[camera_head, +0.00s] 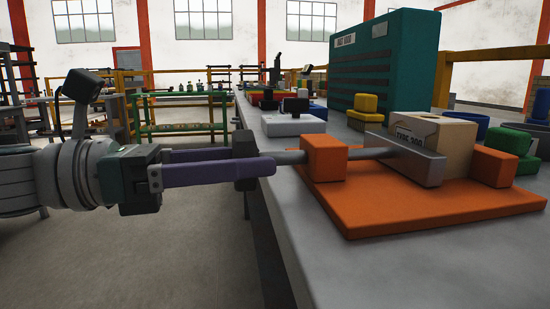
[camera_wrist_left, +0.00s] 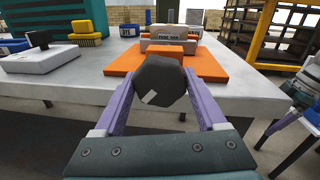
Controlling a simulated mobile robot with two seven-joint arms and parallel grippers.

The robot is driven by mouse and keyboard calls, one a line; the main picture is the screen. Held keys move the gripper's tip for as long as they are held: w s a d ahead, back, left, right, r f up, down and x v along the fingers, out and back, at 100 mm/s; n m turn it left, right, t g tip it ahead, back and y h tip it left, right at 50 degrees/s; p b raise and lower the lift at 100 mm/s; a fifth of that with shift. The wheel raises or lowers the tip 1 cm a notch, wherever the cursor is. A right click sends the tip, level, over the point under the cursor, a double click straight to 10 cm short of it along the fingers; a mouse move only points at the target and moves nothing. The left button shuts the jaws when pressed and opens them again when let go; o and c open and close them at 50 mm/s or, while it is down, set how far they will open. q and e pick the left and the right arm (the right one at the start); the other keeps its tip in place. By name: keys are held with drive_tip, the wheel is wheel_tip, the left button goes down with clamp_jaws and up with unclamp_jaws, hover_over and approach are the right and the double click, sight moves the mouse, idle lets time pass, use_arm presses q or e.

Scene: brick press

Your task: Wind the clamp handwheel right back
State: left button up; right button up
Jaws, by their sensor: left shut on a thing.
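The clamp handwheel (camera_wrist_left: 160,82) is a dark many-sided knob with a small pale mark on its face; it also shows side-on in the head view (camera_head: 243,146). My left gripper (camera_head: 255,165) is shut on it, one purple finger on each side. A grey screw rod (camera_head: 290,157) runs from the wheel through an orange block (camera_head: 324,157) to a grey jaw plate (camera_head: 405,158). The plate stands in front of a beige lettered block (camera_head: 440,135); whether they touch is unclear. All this sits on an orange base (camera_head: 400,208).
The clamp stands near the edge of a grey bench (camera_head: 300,260), with the handwheel out past it. Yellow blocks (camera_head: 366,105), a white device (camera_head: 293,125) and a tall teal cabinet (camera_head: 383,60) stand behind. Green and blue bins are at right.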

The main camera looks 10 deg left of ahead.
use_arm(q)
drive_tip(key=c, duration=0.3)
drive_tip(key=shift+c, duration=0.2)
drive_tip(key=shift+n, duration=0.3)
